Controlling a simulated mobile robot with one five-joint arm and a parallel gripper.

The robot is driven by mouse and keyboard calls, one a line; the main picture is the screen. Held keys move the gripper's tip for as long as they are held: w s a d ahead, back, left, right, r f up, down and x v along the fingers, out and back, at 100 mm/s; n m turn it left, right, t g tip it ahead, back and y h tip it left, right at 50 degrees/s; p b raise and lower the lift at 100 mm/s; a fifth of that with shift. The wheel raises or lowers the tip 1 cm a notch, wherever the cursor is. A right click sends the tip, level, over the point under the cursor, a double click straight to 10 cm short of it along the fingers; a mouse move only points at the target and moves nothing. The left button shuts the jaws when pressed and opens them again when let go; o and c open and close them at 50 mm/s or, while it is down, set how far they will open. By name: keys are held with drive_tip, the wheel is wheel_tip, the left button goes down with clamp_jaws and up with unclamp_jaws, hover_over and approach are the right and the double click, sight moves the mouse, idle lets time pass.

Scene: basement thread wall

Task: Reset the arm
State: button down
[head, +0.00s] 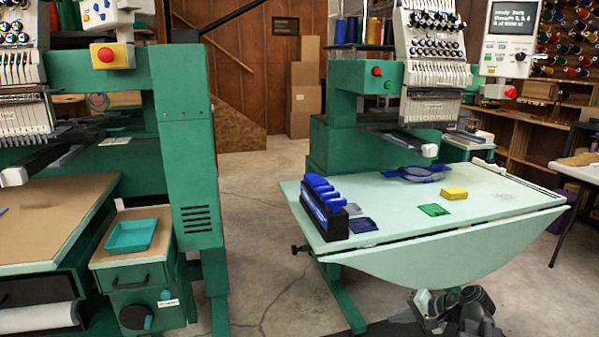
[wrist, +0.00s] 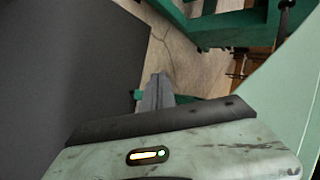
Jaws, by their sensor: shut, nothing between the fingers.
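My gripper (wrist: 157,90) shows in the wrist view as grey fingers held together, with nothing between them. In the head view my arm is folded low at the bottom right, in front of and below the curved front edge of the pale green table (head: 480,235). I cannot clearly make out the fingertips there. The wrist view shows concrete floor (wrist: 165,60) and green metal framing (wrist: 235,28) beyond the fingers.
A teal tray (head: 130,236) sits on the left cabinet. Concrete floor (head: 255,220) is open between the machines.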

drive_tip(key=s+a+f+n+g+h, duration=0.2)
drive_tip(key=a+f+n+g, duration=0.1)
drive_tip(key=a, duration=0.7)
drive_tip(key=s+a+f+n+g+h, duration=0.1)
drive_tip(key=s+a+f+n+g, duration=0.2)
drive_tip(key=a, duration=0.6)
drive_tip(key=s+d+n+h+p, duration=0.2)
drive_tip(key=s+d+h+p, duration=0.1)
drive_tip(key=d+h, duration=0.15)
wheel_tip(320, 180, up, 36)
drive_tip(key=p, duration=3.5)
drive_tip(key=shift+w+d+r+g, duration=0.25)
drive_tip(key=shift+d+g, duration=0.05)
drive_tip(key=shift+y, duration=0.25)
